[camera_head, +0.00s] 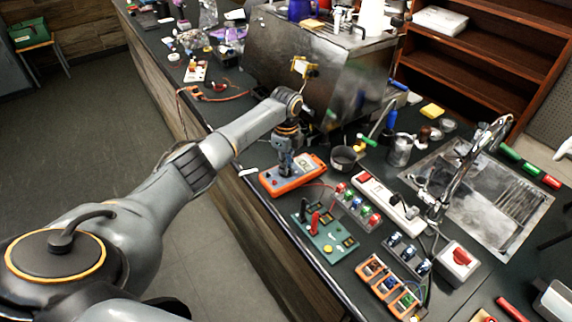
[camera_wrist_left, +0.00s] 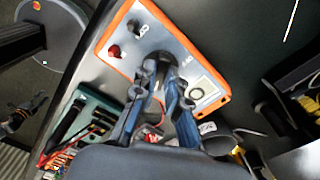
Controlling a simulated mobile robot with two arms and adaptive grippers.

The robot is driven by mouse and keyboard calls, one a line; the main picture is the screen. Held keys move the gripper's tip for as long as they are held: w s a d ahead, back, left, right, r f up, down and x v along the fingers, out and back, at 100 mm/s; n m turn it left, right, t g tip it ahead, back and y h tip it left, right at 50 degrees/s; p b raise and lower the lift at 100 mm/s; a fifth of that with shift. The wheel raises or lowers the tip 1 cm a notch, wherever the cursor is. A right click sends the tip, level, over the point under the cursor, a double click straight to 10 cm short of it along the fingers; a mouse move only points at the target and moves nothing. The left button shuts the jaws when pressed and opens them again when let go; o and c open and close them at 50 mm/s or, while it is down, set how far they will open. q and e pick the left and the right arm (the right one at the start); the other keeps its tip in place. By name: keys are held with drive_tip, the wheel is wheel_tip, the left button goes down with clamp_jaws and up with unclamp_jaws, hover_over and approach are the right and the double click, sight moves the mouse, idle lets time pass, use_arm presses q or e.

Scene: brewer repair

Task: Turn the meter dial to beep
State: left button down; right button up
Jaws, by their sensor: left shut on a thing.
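The meter (camera_head: 312,166) is an orange-framed box with a grey face, lying near the counter's front edge. My left gripper (camera_head: 286,167) points down onto the meter's face. In the left wrist view my left gripper (camera_wrist_left: 160,75) has its blue-grey fingers on either side of the dark dial (camera_wrist_left: 157,62), shut on it. The fingers partly cover the dial, so its setting cannot be read. My right gripper is not in view.
A green board (camera_head: 325,236) with red and black probes lies just in front of the meter. A small dark cup (camera_head: 344,158) and a white power strip (camera_head: 388,201) stand to the right. The metal brewer (camera_head: 310,70) rises behind my left arm.

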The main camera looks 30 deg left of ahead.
use_arm(q)
drive_tip(key=shift+m, duration=0.8)
drive_tip(key=c, duration=1.3)
unclamp_jaws()
drive_tip(key=shift+c, duration=0.2)
wheel_tip(320, 180, up, 12)
